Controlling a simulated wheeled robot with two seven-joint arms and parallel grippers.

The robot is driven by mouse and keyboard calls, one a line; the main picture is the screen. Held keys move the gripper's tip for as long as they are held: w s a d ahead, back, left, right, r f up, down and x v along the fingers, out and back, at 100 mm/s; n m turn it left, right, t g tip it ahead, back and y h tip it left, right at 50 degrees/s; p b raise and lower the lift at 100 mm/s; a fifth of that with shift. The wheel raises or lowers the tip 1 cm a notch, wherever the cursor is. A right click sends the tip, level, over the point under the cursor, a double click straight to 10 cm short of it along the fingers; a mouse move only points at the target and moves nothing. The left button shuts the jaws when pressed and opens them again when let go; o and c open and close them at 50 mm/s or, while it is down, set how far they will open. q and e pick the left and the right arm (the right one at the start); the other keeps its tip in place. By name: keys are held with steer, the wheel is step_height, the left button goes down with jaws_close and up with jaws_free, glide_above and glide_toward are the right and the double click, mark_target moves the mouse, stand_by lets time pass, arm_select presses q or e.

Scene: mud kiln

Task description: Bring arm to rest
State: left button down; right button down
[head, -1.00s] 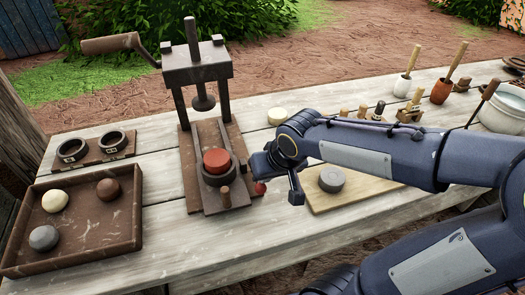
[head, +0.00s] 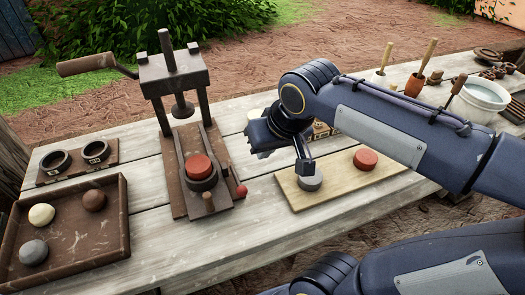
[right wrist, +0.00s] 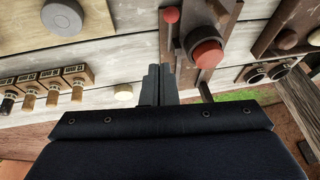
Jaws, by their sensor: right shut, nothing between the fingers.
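My right arm reaches in from the right in the head view. Its gripper (head: 260,148) is above the bench, just right of the wooden press (head: 178,62), with nothing held. In the right wrist view its two fingers (right wrist: 158,85) are together and empty. A red disc (head: 199,167) sits in the press's round holder. A grey disc (head: 310,177) and another red disc (head: 366,159) lie on a pale board (head: 335,187), below my right arm. My left gripper is not in view.
A brown tray (head: 123,215) with several balls stands at the left, below two dark rings on a plank (head: 108,160). A white pot (head: 480,100) and tools stand at the back right. Small wooden stamps (right wrist: 78,78) show in the wrist view.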

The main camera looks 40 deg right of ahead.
stand_by(0.4)
steer(key=s+a+f+y+p, duration=0.3)
steer(key=s+a, duration=0.2)
steer(key=s, duration=0.4)
steer(key=shift+s+f+n+t+p, duration=0.2)
steer(key=shift+s+n+t+p, duration=0.1)
steer(key=shift+n+t, duration=0.1)
